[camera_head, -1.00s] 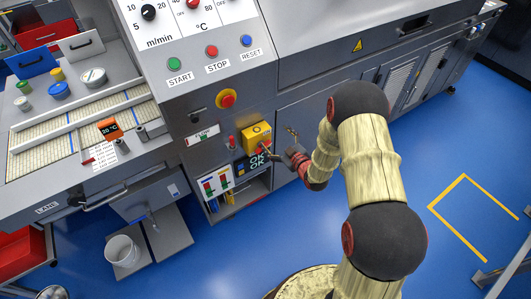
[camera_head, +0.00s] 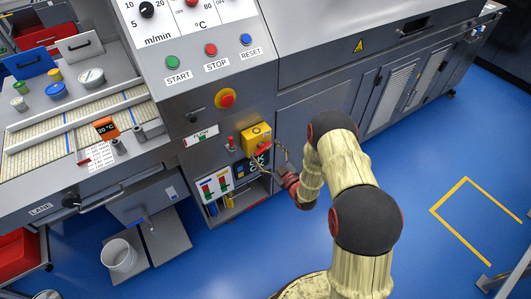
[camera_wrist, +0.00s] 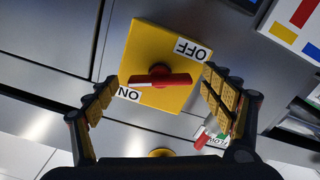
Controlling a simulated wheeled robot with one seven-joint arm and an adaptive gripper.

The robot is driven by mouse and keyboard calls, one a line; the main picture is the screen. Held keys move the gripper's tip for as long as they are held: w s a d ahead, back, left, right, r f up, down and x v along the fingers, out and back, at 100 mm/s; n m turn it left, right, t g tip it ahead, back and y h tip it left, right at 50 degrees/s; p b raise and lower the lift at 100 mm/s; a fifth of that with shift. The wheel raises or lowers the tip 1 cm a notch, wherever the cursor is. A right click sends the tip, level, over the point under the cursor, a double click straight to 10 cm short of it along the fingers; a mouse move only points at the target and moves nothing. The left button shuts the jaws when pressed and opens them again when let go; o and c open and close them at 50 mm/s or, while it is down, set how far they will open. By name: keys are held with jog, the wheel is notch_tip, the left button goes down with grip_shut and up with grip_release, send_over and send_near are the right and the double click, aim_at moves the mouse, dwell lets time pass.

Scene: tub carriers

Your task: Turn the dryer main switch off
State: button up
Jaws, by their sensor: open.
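The dryer main switch is a yellow plate (camera_wrist: 150,45) with a red handle (camera_wrist: 162,80), seen close in the wrist view. An ON label (camera_wrist: 129,94) is at its lower left and an OFF label (camera_wrist: 193,49) at its upper right. The handle lies nearly level in that view, its left end near ON. My gripper (camera_wrist: 160,77) is open, one finger at each side of the handle; I see no contact. In the head view the yellow switch (camera_head: 252,135) is on the machine front, with my gripper (camera_head: 270,158) just below it.
A red emergency button (camera_head: 227,98) on a yellow base sits above the switch, and a red lever (camera_head: 231,144) to its left. An open cabinet shelf (camera_head: 250,197) is below. A white bucket (camera_head: 119,255) stands on the lower left. The blue floor at right is clear.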

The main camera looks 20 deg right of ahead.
jog(key=shift+w, duration=0.25)
jog(key=shift+c, duration=0.5)
jog(key=c, duration=1.1)
